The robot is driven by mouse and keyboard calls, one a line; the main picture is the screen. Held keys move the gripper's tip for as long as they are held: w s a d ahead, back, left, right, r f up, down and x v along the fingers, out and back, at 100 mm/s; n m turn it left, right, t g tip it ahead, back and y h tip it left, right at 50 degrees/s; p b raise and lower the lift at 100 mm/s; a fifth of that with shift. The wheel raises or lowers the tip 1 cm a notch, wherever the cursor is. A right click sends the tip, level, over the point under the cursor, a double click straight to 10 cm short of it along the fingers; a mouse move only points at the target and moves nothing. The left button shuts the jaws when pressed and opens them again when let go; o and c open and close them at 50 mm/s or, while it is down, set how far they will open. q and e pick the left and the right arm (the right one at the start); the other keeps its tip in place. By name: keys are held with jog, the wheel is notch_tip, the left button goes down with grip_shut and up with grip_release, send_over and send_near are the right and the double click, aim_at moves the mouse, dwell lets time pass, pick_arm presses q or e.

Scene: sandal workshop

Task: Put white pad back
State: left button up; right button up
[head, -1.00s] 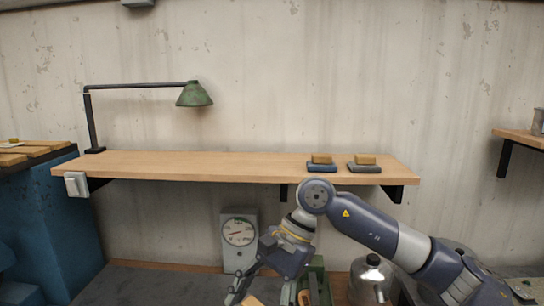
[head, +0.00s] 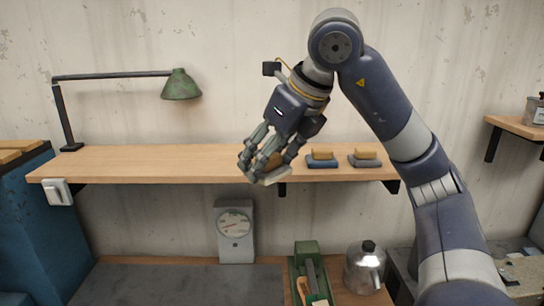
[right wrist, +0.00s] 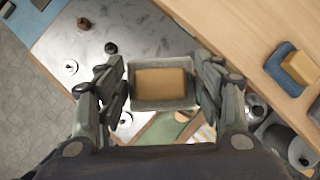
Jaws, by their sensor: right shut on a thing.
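My right gripper (head: 268,172) is shut on the white pad (head: 274,177), which carries a tan block. In the right wrist view the pale pad (right wrist: 163,103) sits between the two sides of my gripper (right wrist: 163,95), its tan block (right wrist: 161,83) facing the camera. In the head view the pad overlaps the front edge of the wooden shelf (head: 150,163). In the right wrist view it shows over the lower bench, beside the shelf edge. The fingers hide part of the block in the head view. My left gripper is not in view.
A blue pad (head: 322,164) and a dark grey pad (head: 365,163), each with a tan block, lie on the shelf right of my gripper. The shelf left of them is bare up to the green lamp (head: 181,86). A kettle (head: 365,269) stands below.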

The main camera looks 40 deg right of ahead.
jog(key=w+d+p, duration=0.1)
jog(key=w+d, duration=0.2)
jog(key=w+d+p, duration=0.1)
jog(key=w+d, duration=0.2)
jog(key=d, duration=0.1)
jog(key=w+d+f+p, duration=0.1)
jog(key=w+d, duration=0.2)
jog(key=shift+d, duration=0.2)
jog(key=shift+w+d+f+p, duration=0.1)
jog(key=shift+w+d+p, duration=0.5)
jog(key=shift+d, duration=0.2)
notch_tip(320, 180, down, 4)
jog(key=shift+r, duration=0.15)
jog(key=shift+a, duration=0.1)
jog(key=shift+f, duration=0.25)
jog(key=o, duration=0.9)
